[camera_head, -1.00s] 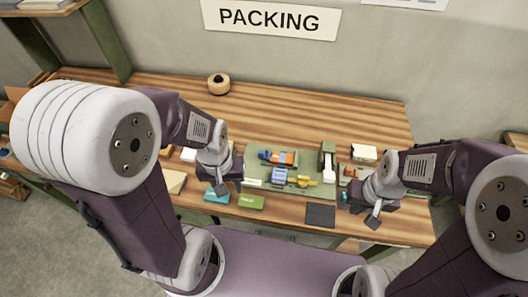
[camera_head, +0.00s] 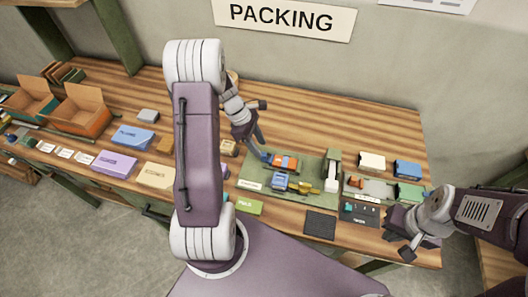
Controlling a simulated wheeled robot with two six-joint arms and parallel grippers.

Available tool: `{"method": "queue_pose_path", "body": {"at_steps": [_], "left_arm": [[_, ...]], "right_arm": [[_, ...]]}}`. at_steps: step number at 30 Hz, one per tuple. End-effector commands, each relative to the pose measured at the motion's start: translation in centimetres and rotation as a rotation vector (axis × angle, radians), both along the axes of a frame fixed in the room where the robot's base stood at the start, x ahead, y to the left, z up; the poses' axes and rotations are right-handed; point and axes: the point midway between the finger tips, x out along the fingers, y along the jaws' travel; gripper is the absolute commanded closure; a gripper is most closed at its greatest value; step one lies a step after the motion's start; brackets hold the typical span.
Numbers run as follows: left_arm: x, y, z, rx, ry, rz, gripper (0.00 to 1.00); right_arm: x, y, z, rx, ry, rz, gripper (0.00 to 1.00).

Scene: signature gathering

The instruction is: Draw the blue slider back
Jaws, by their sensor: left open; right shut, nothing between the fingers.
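The green board (camera_head: 306,168) lies on the wooden table and carries small fixtures. A blue piece (camera_head: 266,157) sits at its upper left, beside an orange block (camera_head: 286,163). A second blue part (camera_head: 279,181) sits lower on the board, beside a yellow piece (camera_head: 305,187); I cannot tell which of the two is the slider. My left gripper (camera_head: 258,145) is open, pointing down close to the upper blue piece; I cannot tell whether they touch. My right gripper (camera_head: 407,243) is shut and empty over the table's front right edge.
A white upright fixture (camera_head: 332,172) stands on the board's right. A dark square pad (camera_head: 320,224) lies in front and a green box (camera_head: 248,206) at front left. Open cardboard boxes (camera_head: 80,112) stand far left. The table's back is mostly clear.

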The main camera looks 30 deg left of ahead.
Motion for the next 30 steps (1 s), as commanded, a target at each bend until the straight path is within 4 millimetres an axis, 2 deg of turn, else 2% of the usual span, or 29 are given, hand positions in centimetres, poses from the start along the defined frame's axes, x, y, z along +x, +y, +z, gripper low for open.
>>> {"method": "queue_pose_path", "body": {"at_steps": [3, 6, 10, 16, 17, 21, 30], "left_arm": [[0.1, -0.9, -2.2, -0.002, 0.004, -0.001, 0.58], [0.3, -1.4, -3.4, -0.001, 0.001, -0.002, 0.58], [0.4, -1.7, -4.1, 0.000, -0.001, -0.002, 0.58], [0.4, -1.7, -4.2, 0.001, -0.001, -0.001, 0.58], [0.4, -1.7, -4.2, 0.001, -0.001, -0.001, 0.61], [0.4, -1.7, -4.1, 0.001, -0.001, -0.001, 1.00], [0.4, -1.6, -4.1, 0.002, -0.002, -0.001, 1.00]], "right_arm": [[0.0, 0.0, 0.1, 0.000, 0.000, 0.000, 1.00], [0.0, 0.0, 0.1, 0.000, 0.000, 0.000, 1.00], [0.0, 0.0, 0.1, 0.000, 0.000, 0.000, 1.00], [0.0, 0.0, 0.1, 0.000, 0.000, 0.000, 1.00], [0.0, 0.0, 0.1, 0.000, 0.000, 0.000, 1.00], [0.0, 0.0, 0.1, 0.000, 0.000, 0.000, 1.00], [0.0, 0.0, 0.1, 0.000, 0.000, 0.000, 1.00]]}}
